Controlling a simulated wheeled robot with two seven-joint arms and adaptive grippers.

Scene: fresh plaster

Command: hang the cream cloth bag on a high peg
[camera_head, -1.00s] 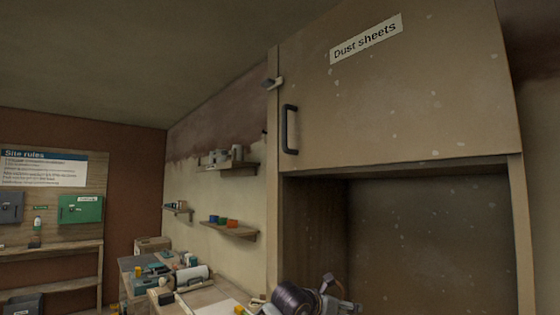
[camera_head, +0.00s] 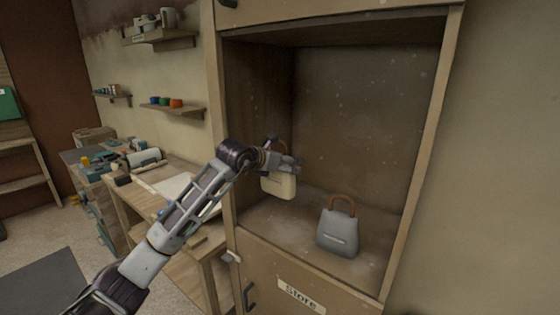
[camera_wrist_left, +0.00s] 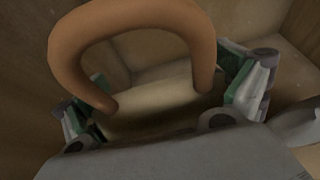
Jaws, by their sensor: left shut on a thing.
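The cream cloth bag (camera_head: 277,186) is inside the open cupboard compartment, near its left side. My left gripper (camera_head: 288,164) is shut on it at its top, partly covering it. In the left wrist view the brown loop handle (camera_wrist_left: 130,20) rises between the fingers (camera_wrist_left: 165,105), with a cream patch below it. A grey surface fills the bottom of that view; I cannot tell what it is. Whether the bag's base touches the compartment floor is unclear. No peg shows clearly. My right gripper is not in view.
A grey bag (camera_head: 338,232) with a brown handle stands on the compartment floor (camera_head: 262,216) to the right. The cupboard's side post (camera_head: 216,110) is close to my left arm. A "Store" door (camera_head: 300,290) is below. A workbench (camera_head: 160,186) and wall shelves (camera_head: 172,109) are at left.

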